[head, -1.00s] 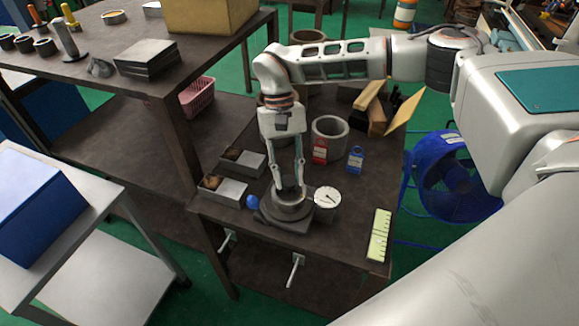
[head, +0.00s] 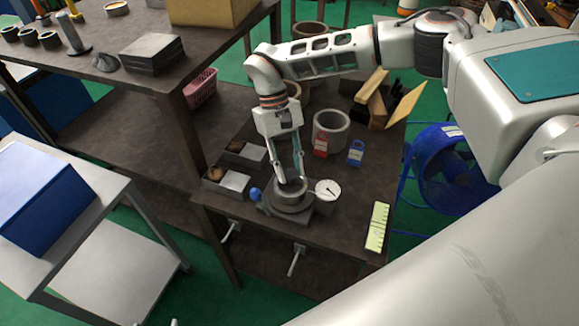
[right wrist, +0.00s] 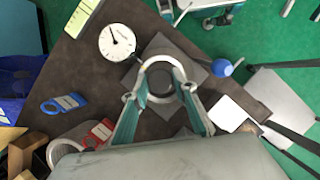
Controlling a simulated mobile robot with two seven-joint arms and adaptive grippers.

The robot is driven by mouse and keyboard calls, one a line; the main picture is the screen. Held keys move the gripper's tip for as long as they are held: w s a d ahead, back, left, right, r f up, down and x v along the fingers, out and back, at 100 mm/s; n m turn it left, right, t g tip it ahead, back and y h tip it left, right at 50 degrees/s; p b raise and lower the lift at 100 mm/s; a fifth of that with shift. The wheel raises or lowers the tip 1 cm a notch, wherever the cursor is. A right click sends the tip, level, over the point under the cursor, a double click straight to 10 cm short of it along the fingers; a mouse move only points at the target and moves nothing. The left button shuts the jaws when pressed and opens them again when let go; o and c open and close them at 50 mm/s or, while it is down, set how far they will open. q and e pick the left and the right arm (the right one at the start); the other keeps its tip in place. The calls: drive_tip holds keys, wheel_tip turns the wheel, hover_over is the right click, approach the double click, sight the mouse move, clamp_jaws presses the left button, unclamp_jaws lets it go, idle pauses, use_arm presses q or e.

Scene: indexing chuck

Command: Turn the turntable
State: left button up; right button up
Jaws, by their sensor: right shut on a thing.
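The turntable (head: 290,209) is a dark round plate on a square block at the front of the dark workbench. A grey ring-shaped workpiece (head: 290,188) sits on top of it, and shows as an open ring in the right wrist view (right wrist: 146,88). My right gripper (head: 288,180) reaches down from above, its two fingers on opposite sides of the ring and shut on it. A blue ball knob (head: 255,194) is at the turntable's left. A white dial gauge (head: 328,190) stands close at its right.
Two grey trays (head: 226,184) lie left of the turntable. A red tag (head: 320,145), a blue tag (head: 356,153) and a pale ring (head: 331,128) stand behind it. A yellow-green scale (head: 377,226) lies near the right edge. A blue fan (head: 440,170) stands beyond.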

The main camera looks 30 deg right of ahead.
drive_tip(key=o, duration=1.1)
drive_tip(key=shift+f, duration=0.1)
drive_tip(key=shift+c, duration=0.2)
wheel_tip(320, 180, up, 10)
drive_tip(key=shift+s, duration=0.1)
